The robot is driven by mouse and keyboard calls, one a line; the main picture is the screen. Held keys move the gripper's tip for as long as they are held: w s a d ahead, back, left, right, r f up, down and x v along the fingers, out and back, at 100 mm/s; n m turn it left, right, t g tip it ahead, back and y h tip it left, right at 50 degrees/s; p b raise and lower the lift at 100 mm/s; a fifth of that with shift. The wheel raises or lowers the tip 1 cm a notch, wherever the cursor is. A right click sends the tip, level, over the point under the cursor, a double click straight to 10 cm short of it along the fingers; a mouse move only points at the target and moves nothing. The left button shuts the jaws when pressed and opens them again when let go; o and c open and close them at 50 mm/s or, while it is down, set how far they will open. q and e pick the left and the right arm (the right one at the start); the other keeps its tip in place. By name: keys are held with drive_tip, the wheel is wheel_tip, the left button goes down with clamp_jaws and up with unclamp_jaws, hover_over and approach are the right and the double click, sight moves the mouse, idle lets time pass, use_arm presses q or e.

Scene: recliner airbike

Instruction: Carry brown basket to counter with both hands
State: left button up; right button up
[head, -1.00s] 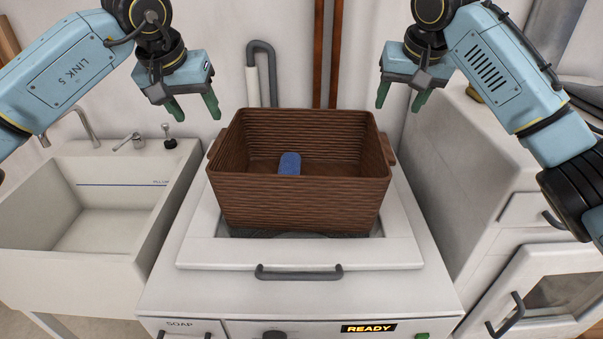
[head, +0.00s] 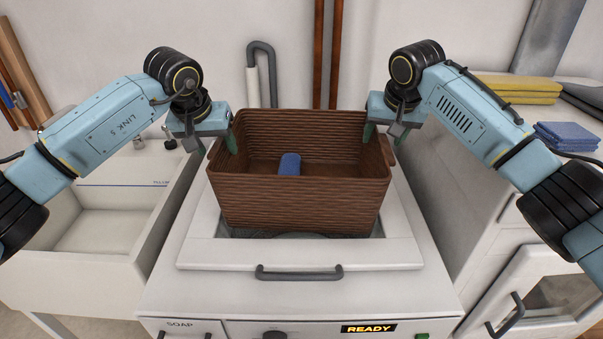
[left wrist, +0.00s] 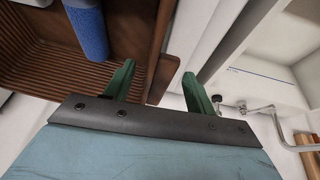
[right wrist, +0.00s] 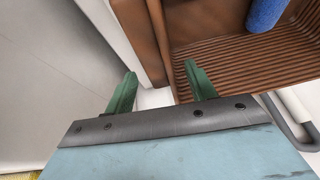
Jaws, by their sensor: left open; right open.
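The brown basket (head: 300,200) sits upright on the white washing machine, over its top opening. A blue rolled item (head: 289,164) stands inside it and also shows in the left wrist view (left wrist: 86,30). My left gripper (head: 212,146) is open at the basket's left side. In the left wrist view its green fingers (left wrist: 157,85) lie on either side of the basket's wall. My right gripper (head: 380,138) is open at the right side. In the right wrist view its fingers (right wrist: 163,88) straddle the right wall. Whether the fingers touch the basket I cannot tell.
A white sink (head: 100,215) stands at the left. A white counter with drawers (head: 480,180) stands at the right, with yellow folded cloths (head: 515,90) and blue folded cloths (head: 566,135) on it. Brown pipes (head: 326,60) and a grey hose (head: 262,70) run behind the basket.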

use_arm(q)
drive_tip(key=shift+x, duration=1.3)
use_arm(e)
drive_tip(key=shift+x, duration=1.3)
use_arm(q)
clamp_jaws()
use_arm(e)
clamp_jaws()
drive_tip(key=shift+r, duration=0.1)
